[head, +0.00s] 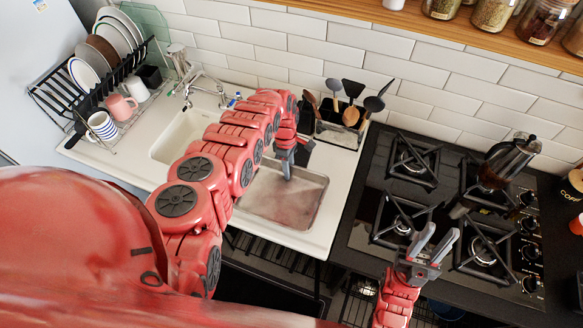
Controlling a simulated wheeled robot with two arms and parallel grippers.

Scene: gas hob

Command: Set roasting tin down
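The roasting tin (290,205) looks like a shallow rectangular metal tray with a pale rim and a pinkish-grey inside. It appears to lie flat on the white worktop, right of the sink. My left arm hides its left side. My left gripper (288,172) points down over the tin's far part. I cannot tell whether its fingers touch the tin or how far apart they are. My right gripper (433,243) is open and empty, with its two fingers spread, at the front edge of the hob (375,239).
A utensil holder (338,132) stands behind the tin. A tap (200,88) and a dish rack (88,103) with plates and mugs are at the left. A glass cafetiere (507,162) stands on the hob's back right. The front left burner grate (400,220) is bare.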

